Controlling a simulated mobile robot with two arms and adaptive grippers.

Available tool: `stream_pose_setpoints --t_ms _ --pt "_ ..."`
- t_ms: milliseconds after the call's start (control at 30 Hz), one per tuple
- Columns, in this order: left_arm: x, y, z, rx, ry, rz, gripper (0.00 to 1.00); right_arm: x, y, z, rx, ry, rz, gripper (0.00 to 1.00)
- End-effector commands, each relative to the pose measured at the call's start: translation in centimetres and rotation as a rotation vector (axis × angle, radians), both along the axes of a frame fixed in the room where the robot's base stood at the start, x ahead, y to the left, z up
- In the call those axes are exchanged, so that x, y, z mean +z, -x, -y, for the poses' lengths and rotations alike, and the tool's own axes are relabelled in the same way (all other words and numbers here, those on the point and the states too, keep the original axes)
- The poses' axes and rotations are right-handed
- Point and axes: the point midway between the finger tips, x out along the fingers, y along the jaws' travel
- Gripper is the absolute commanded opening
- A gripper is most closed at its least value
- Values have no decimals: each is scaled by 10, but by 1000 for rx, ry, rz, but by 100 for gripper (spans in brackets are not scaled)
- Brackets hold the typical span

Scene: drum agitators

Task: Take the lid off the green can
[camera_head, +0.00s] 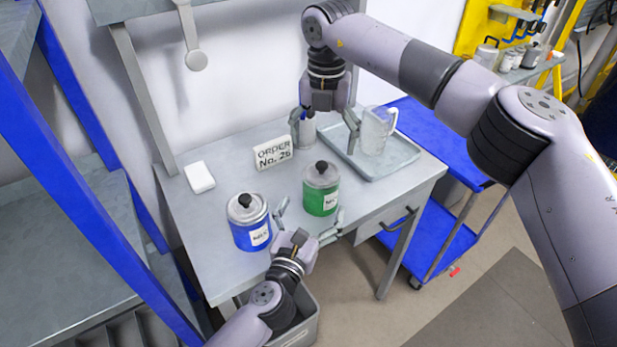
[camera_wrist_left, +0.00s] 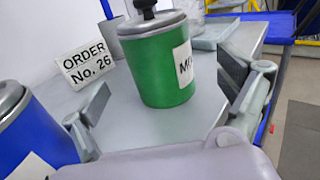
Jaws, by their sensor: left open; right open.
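The green can (camera_head: 321,196) stands upright on the grey table, with its silver lid (camera_head: 321,174) and black knob on top. It also shows in the left wrist view (camera_wrist_left: 160,72), between the two fingers. My left gripper (camera_head: 310,212) is open and empty in front of the green can, with its fingers low on either side and apart from it. My right gripper (camera_head: 325,120) is open and points down above the back of the table, behind the green can. I cannot tell whether its fingers touch the things behind it.
A blue can (camera_head: 250,232) with a black-knobbed lid stands left of the green can. An order sign (camera_head: 273,153) and a white block (camera_head: 199,177) are behind. A tray (camera_head: 395,158) holds a clear jug (camera_head: 376,132). A grey container (camera_head: 302,328) sits below the front edge.

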Motion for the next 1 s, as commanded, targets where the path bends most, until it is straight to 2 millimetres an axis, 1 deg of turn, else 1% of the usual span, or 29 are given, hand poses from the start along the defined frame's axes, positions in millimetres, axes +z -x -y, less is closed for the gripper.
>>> stream_pose_setpoints --t_ms 167,267,500,633,800,1000 --pt "-1 -4 2 0 -1 0 93 0 0 0 0 0 0 83" --pt "0 -15 5 0 -1 1 93 0 0 0 0 0 0 83" --pt "1 -50 14 -1 -2 1 93 0 0 0 0 0 0 83" --pt "0 -64 18 -1 -2 1 93 0 0 0 0 0 0 83" --pt "0 -72 20 -1 -1 0 93 0 0 0 0 0 0 83" --pt "0 -72 20 -1 -1 0 93 0 0 0 0 0 0 83"
